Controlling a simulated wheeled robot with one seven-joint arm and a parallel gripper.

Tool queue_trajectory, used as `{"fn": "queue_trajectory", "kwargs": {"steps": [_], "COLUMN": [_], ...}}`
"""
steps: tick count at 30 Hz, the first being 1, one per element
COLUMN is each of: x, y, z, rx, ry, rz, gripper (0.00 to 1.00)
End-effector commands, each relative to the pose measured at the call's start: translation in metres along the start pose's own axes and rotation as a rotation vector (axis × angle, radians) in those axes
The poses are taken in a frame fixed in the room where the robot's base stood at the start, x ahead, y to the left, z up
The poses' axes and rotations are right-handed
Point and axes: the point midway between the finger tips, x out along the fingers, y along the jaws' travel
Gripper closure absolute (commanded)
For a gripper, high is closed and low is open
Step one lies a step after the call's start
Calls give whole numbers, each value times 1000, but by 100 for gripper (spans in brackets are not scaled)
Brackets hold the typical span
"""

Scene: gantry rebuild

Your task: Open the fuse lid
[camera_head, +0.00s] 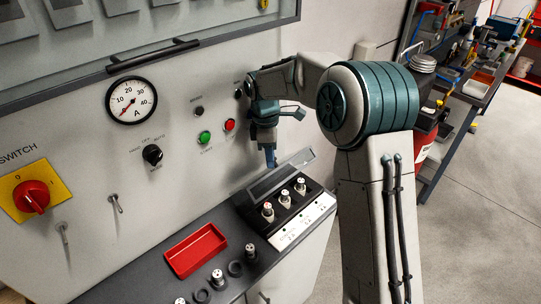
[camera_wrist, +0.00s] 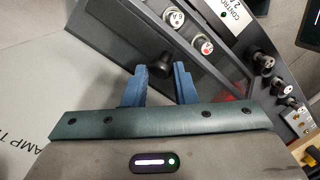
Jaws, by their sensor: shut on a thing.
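The fuse lid (camera_head: 290,168) is a clear pane with a dark frame on the fuse block (camera_head: 290,228). It looks tilted up at an angle, with three fuses (camera_head: 284,196) showing in front of it. My gripper (camera_head: 271,161) is at the lid's wall side, pointing down. In the wrist view, my gripper's two blue fingers (camera_wrist: 163,80) are on either side of a dark knob (camera_wrist: 166,62) on the lid (camera_wrist: 125,35), closed on it. Fuses with white tops (camera_wrist: 203,46) show beyond the knob. The exact finger contact is partly hidden in the head view.
A red tray (camera_head: 196,250) and several loose fuses (camera_head: 217,279) and rings lie on the grey ledge left of the block. The panel wall behind carries a green button (camera_head: 205,138), a red button (camera_head: 230,125) and a rotary knob (camera_head: 152,154).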

Motion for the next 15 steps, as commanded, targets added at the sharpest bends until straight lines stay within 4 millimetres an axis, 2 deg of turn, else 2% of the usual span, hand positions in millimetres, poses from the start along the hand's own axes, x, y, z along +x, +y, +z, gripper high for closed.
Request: {"fn": "queue_trajectory", "kwargs": {"steps": [6,7,9,15], "x": [4,4,4,4], "y": [3,3,2,0], "z": [0,0,0,-3], "rx": [1,1,0,-5], "ry": [-1,-1,-2,-2], "rz": [5,4,3,1], "gripper": [100,70,55,55]}}
